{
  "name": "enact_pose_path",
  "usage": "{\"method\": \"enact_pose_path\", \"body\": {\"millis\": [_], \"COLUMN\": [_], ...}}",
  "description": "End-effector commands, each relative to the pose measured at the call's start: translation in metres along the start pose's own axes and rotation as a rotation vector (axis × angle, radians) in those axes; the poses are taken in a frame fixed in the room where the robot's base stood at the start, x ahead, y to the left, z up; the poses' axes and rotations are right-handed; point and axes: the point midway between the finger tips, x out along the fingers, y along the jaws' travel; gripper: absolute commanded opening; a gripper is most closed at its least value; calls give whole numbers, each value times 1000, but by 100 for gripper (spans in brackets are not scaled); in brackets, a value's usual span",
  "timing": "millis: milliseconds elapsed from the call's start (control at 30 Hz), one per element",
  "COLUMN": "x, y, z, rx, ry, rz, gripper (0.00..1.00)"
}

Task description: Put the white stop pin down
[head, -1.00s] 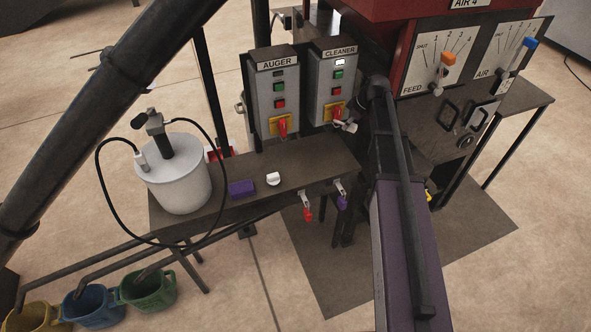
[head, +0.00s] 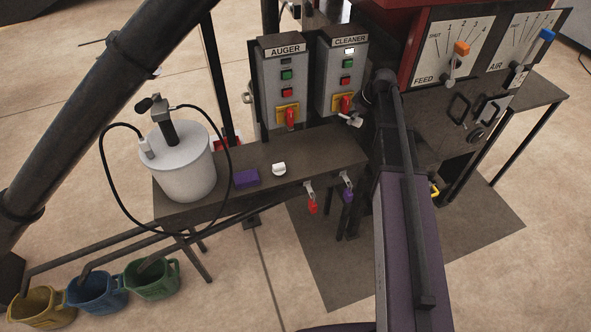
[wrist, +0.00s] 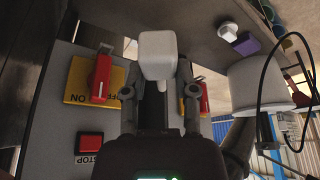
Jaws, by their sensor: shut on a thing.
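The white stop pin, a white block-shaped head on a short grey shank, is in my gripper; in the wrist view the pin (wrist: 157,52) sticks out beyond the fingers. My gripper (wrist: 160,92) is shut on it, with a finger on each side of the shank. In the head view the gripper (head: 352,120) is small and partly hidden by my arm, close in front of the CLEANER switch box (head: 342,75). The pin's tip is hidden.
A dark shelf (head: 215,196) holds a white pot (head: 185,175) with a looped cable, a purple block (head: 246,178) and a small white round piece (head: 279,169). Red (head: 312,205) and purple (head: 348,195) tags hang at its front edge. The AUGER box (head: 285,80) stands behind. Bare shelf lies right of the white piece.

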Motion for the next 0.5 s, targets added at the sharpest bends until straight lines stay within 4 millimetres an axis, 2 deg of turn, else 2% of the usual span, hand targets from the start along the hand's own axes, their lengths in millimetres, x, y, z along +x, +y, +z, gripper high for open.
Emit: {"method": "enact_pose_path", "body": {"millis": [33, 500], "x": [12, 82], "y": [-7, -64], "z": [6, 36], "rx": [-4, -56], "ry": [0, -1], "rz": [-2, -24], "gripper": [0, 0]}}
